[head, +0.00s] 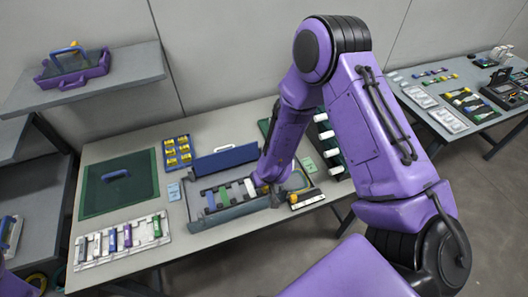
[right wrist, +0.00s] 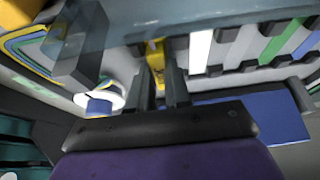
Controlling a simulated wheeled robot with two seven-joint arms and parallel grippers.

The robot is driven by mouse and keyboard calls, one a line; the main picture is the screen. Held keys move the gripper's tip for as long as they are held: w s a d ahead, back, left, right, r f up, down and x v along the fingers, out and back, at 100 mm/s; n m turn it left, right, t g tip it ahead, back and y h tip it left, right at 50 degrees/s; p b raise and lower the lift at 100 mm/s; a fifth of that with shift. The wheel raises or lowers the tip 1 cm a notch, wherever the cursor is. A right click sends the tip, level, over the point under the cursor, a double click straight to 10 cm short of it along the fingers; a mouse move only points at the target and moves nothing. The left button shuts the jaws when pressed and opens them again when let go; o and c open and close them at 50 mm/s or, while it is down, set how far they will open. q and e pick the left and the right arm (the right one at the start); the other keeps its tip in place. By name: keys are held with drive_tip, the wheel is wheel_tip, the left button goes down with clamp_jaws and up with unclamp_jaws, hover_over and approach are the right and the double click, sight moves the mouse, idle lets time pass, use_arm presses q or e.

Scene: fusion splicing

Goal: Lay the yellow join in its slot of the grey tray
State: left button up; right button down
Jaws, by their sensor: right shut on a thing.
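The grey tray (head: 236,213) is an open case with a raised blue lid (head: 225,158), in the middle of the table. Blue, green and white joins lie side by side in its slots; the white join (head: 250,188) is nearest my gripper. My right gripper (head: 264,186) is down at the right part of the tray. In the right wrist view its fingers (right wrist: 165,82) are shut on the yellow join (right wrist: 155,52), beside the white join (right wrist: 200,50). Most of the yellow join is hidden; I cannot tell whether it touches the slot. My left gripper is out of view.
A rack (head: 121,241) with several coloured joins lies front left, near a green mat (head: 95,205). A blue box (head: 168,142) of yellow pieces stands behind the tray. A black-and-yellow tool (head: 306,199) lies close to the right. My right arm hides the table behind it.

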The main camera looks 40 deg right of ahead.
drive_tip(key=shift+f, duration=0.15)
drive_tip(key=c, duration=1.1)
unclamp_jaws()
drive_tip(key=shift+r, duration=0.3)
drive_tip(key=v, duration=1.1)
drive_tip(key=shift+s+r, duration=0.15)
drive_tip(key=shift+r, duration=0.2)
drive_tip(key=shift+s, duration=0.1)
